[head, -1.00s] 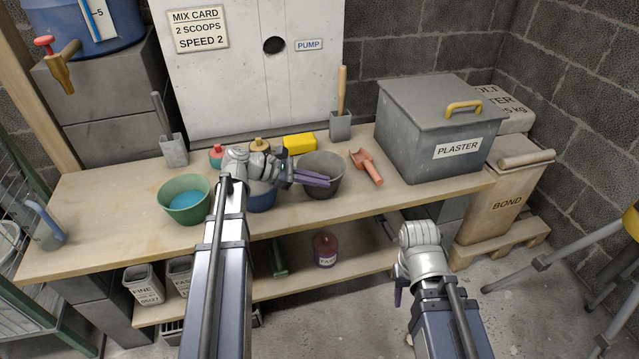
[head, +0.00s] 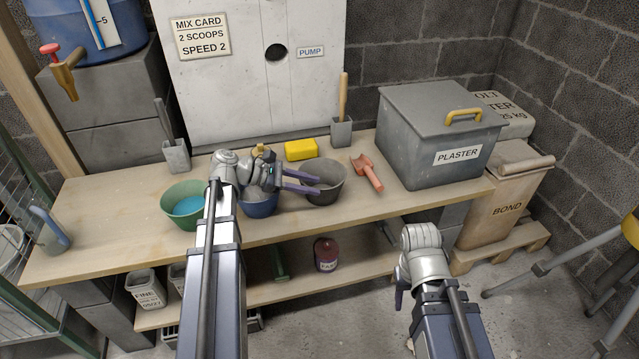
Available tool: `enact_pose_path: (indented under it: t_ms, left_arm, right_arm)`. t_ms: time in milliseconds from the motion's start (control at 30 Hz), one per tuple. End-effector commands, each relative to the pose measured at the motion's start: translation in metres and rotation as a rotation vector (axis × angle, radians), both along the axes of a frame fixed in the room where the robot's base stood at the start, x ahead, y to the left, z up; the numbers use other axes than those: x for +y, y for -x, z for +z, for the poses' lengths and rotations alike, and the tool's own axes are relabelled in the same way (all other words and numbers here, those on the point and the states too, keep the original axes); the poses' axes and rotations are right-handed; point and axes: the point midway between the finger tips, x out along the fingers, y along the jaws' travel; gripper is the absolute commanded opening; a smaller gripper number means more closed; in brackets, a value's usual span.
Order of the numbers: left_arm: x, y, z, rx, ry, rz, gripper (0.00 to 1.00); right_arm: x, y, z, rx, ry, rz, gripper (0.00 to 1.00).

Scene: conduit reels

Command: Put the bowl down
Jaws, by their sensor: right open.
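A dark grey bowl (head: 335,186) stands upright on the wooden bench (head: 400,208), right of the middle. My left gripper (head: 318,187) is open at the left side of this bowl, with its two purple fingers spread apart. The fingertips overlap the bowl's rim; whether they touch it I cannot tell. A blue bowl (head: 260,208) is partly hidden behind my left wrist. A green bowl (head: 184,213) with blue contents stands further left. My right gripper (head: 399,298) is open and empty, low in front of the bench, mostly hidden by its own arm.
A red scoop (head: 368,174) lies just right of the grey bowl, before the grey plaster bin (head: 430,135). A yellow sponge-like block (head: 300,149) and a holder with a wooden handle (head: 342,130) stand behind. The bench front right of the bowl is clear.

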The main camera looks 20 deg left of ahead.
Motion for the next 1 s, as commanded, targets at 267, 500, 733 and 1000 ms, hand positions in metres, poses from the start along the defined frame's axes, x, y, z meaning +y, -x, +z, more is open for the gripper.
enact_pose_path:
  t_ms: [267, 500, 733, 1000]
  left_arm:
    - [0.047, 0.023, 0.027, 0.0, 0.0, 0.003, 0.35]
    - [0.067, 0.034, 0.035, 0.0, 0.0, 0.0, 0.35]
    - [0.071, 0.037, 0.035, 0.0, 0.0, -0.001, 0.35]
    - [0.042, 0.039, 0.023, -0.015, -0.076, -0.079, 0.35]
  right_arm:
    - [0.001, 0.0, 0.027, 0.001, -0.004, -0.001, 0.5]
    - [0.001, 0.001, 0.035, 0.002, -0.006, -0.002, 0.5]
    - [0.001, 0.001, 0.035, 0.002, -0.007, -0.002, 0.5]
    - [0.001, 0.001, 0.035, 0.002, -0.007, -0.002, 0.5]
